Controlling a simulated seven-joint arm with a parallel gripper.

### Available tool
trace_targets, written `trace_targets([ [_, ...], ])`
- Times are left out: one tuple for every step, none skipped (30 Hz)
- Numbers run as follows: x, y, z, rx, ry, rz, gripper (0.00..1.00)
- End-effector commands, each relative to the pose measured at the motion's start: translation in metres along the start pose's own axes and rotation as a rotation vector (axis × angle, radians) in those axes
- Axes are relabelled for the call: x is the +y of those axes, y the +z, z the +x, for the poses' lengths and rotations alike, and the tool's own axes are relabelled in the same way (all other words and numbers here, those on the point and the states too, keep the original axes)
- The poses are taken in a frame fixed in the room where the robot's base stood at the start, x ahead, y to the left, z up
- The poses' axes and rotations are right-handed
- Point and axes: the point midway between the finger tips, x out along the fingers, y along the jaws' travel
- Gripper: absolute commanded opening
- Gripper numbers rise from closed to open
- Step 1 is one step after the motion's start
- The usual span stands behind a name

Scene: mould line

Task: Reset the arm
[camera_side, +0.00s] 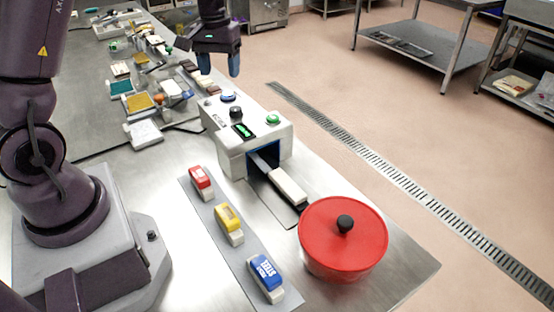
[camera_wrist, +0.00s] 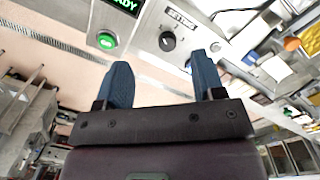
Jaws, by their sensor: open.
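My gripper (camera_side: 234,66) is raised above the far part of the table, behind the white machine (camera_side: 257,148). In the wrist view my gripper (camera_wrist: 163,82) shows two blue fingers spread apart with nothing between them. The machine has a green button (camera_side: 272,119), a black knob (camera_side: 236,112) and a small lit green display (camera_side: 244,131). In the wrist view the green button (camera_wrist: 106,41), the knob (camera_wrist: 167,41) and part of a display reading "READY" (camera_wrist: 122,6) show beyond the fingers.
A white block (camera_side: 288,186) lies on the track at the machine's opening. Red (camera_side: 201,180), yellow (camera_side: 228,220) and blue (camera_side: 266,274) labelled blocks stand on a grey strip. A red lidded pot (camera_side: 343,240) stands at the front right. Clutter fills the table's far left.

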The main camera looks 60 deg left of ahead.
Motion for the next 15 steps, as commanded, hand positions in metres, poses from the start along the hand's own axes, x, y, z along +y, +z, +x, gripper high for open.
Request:
trace_targets([
  [0.008,0.018,-0.014,0.016,0.012,0.046,0.63],
  [0.012,0.029,-0.02,0.024,0.017,0.075,0.63],
  [0.016,0.043,-0.029,0.037,0.022,0.114,0.63],
  [0.02,0.054,-0.035,0.049,0.028,0.145,0.63],
  [0.024,0.066,-0.042,0.061,0.032,0.178,0.63],
  [0.028,0.081,-0.05,0.08,0.038,0.22,0.63],
  [0.031,0.093,-0.056,0.096,0.042,0.252,0.63],
  [0.033,0.105,-0.061,0.112,0.046,0.285,0.63],
  [0.035,0.12,-0.067,0.133,0.05,0.329,0.63],
  [0.037,0.132,-0.071,0.15,0.053,0.361,0.63],
  [0.038,0.143,-0.076,0.169,0.056,0.393,0.63],
  [0.039,0.158,-0.08,0.196,0.059,0.433,0.63],
  [0.039,0.169,-0.084,0.216,0.062,0.464,0.63],
  [0.04,0.179,-0.086,0.237,0.065,0.494,0.63],
  [0.039,0.192,-0.089,0.265,0.068,0.531,0.63],
])
